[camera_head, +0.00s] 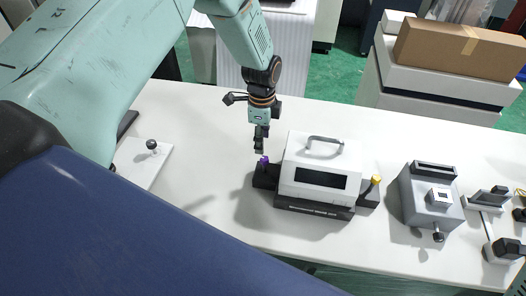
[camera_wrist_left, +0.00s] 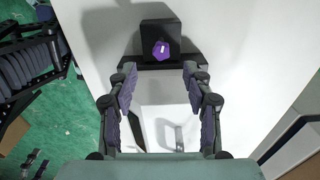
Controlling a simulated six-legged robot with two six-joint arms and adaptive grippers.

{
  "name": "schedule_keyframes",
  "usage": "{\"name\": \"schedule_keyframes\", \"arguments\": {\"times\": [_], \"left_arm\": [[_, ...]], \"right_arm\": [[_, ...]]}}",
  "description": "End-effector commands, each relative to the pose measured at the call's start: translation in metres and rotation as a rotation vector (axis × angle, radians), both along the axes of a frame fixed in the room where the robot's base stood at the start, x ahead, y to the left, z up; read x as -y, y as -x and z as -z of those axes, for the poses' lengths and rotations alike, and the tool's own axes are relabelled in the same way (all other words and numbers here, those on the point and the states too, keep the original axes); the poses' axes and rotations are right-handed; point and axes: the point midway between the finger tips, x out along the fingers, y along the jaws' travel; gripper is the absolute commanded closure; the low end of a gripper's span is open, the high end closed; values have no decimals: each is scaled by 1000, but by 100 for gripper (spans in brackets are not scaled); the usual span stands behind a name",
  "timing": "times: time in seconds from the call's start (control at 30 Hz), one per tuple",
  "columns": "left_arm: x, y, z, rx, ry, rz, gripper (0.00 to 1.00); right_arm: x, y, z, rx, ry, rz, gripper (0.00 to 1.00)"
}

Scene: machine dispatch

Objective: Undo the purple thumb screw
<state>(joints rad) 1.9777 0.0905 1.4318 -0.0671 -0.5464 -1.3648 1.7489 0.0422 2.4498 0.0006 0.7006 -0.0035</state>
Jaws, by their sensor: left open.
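The purple thumb screw (camera_head: 264,161) stands on the black block at the left end of a white machine (camera_head: 309,146) with a handle and a dark window. In the left wrist view the purple screw (camera_wrist_left: 162,49) shows from above on its black block (camera_wrist_left: 160,34), ahead of the fingertips. My left gripper (camera_head: 260,143) is just above the screw in the head view, pointing down. In the left wrist view its two fingers (camera_wrist_left: 158,78) are apart with nothing between them, and the screw is not between the pads. My right gripper is not in view.
A yellow knob (camera_head: 376,180) is on the machine's right end. A grey device (camera_head: 430,197) and smaller apparatus (camera_head: 488,198) stand to the right on the white table (camera_head: 210,190). A white plate with a black knob (camera_head: 151,145) lies at the left.

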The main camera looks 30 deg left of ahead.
Motion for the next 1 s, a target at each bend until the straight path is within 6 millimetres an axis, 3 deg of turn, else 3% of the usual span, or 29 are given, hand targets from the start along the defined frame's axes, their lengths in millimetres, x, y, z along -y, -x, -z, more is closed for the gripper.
{"name": "schedule_keyframes", "arguments": {"times": [0.13,0.6,0.97,1.0], "left_arm": [[2,-2,7,-2,-2,17,50],[3,-4,72,0,-2,15,50],[1,-5,75,1,-2,15,50],[1,-5,75,1,-2,15,53]], "right_arm": [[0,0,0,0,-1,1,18],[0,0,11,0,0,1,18],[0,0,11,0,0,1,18],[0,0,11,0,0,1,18]]}}
